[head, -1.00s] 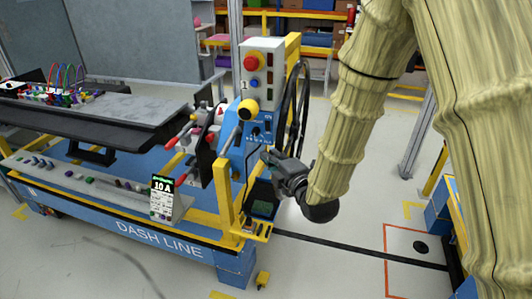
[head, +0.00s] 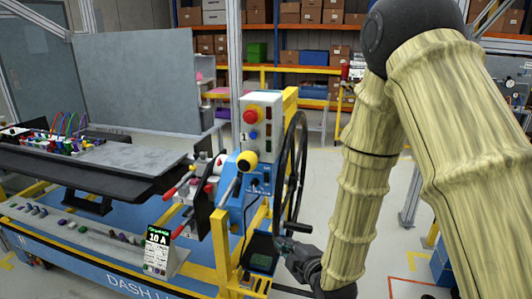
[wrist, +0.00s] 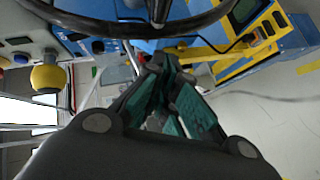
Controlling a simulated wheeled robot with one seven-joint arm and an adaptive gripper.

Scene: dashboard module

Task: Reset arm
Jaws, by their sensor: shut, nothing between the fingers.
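My gripper (head: 283,243) is in the lower middle of the head view, at the end of my covered arm. It is beside the right end of the dash line station, just below the black handwheel (head: 292,172). In the wrist view my gripper (wrist: 160,62) points forward with its fingers together and nothing between them. The wheel's dark rim (wrist: 205,33) arcs across the top of that view, close to the fingertips. I cannot tell whether they touch it.
The blue and yellow station (head: 225,255) carries a control box (head: 262,150) with a red button and a yellow knob (head: 247,161). A 10 A display (head: 157,250) stands on its front ledge. Shelves with boxes (head: 310,40) are at the back. Open floor lies right of the station.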

